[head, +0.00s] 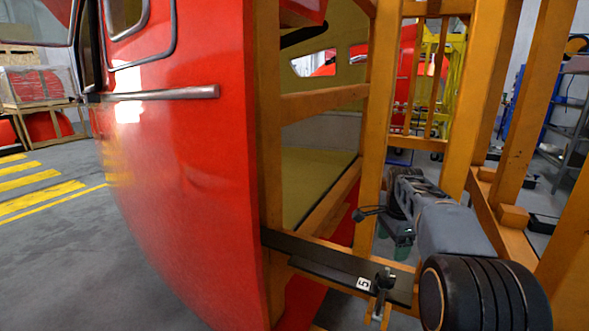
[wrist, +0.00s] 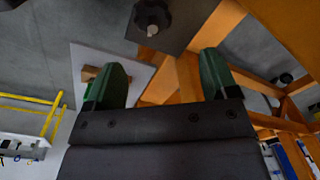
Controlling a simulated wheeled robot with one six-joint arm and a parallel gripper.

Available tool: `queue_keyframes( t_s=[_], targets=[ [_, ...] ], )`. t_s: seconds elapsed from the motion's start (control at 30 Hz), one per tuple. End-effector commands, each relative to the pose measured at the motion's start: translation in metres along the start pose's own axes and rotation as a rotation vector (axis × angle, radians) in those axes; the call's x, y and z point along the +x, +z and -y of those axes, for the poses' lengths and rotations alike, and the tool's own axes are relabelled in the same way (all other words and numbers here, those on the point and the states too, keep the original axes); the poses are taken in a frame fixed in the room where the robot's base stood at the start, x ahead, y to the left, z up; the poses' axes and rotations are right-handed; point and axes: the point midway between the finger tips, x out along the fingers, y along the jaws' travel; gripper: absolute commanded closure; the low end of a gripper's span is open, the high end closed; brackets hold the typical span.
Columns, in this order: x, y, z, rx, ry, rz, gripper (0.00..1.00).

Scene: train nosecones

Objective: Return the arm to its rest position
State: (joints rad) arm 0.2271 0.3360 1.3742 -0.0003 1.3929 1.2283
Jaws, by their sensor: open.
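My gripper (head: 393,242) is at the end of my grey arm (head: 447,225), right of centre in the head view, beside the orange wooden frame (head: 373,150). Its green fingers point down there. In the wrist view my gripper (wrist: 162,62) shows two green fingers wide apart with nothing between them. A black knob (head: 384,278) sits on a dark bar (head: 330,268) with a label "5", below the gripper in the head view. A black knob (wrist: 152,17) on a dark plate also shows beyond the fingertips in the wrist view, apart from them.
The red train nosecone (head: 190,160) fills the left middle of the head view. Orange posts (head: 530,110) stand close on the right of my arm. Open grey floor (head: 60,260) with yellow stripes lies at the left. A shelf rack (head: 575,110) stands at the far right.

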Motion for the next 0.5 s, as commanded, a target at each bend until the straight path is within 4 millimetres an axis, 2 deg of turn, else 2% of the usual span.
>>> queue_keyframes(
  t_s=[0.03, 0.17, 0.3, 0.4, 0.5],
  targets=[
    [0.012, 0.004, -0.010, -0.135, 0.002, 0.001, 0.20],
    [0.027, 0.030, -0.047, -0.581, -0.038, -0.026, 0.20],
    [0.038, 0.067, -0.103, -1.018, -0.090, -0.085, 0.20],
    [0.046, 0.090, -0.142, -1.240, -0.121, -0.133, 0.20],
    [0.054, 0.107, -0.174, -1.368, -0.148, -0.172, 0.20]
  ],
)
